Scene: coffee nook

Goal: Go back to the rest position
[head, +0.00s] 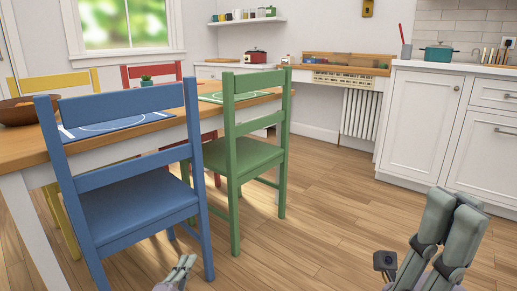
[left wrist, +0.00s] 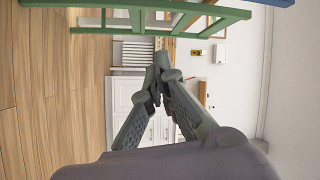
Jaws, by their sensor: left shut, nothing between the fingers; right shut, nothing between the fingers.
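My left gripper (head: 181,268) shows at the bottom of the head view, low in front of the blue chair, shut and empty. It also shows in the left wrist view (left wrist: 157,72), its fingertips together with nothing between them. My right gripper (head: 455,215) is at the lower right of the head view, pointing up in front of the white cabinets. Its fingers are together and empty.
A blue chair (head: 136,201) and a green chair (head: 249,150) stand at the near side of the wooden table (head: 171,133). White cabinets (head: 421,122) are at the right. The wooden floor (head: 318,218) between the chairs and cabinets is clear.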

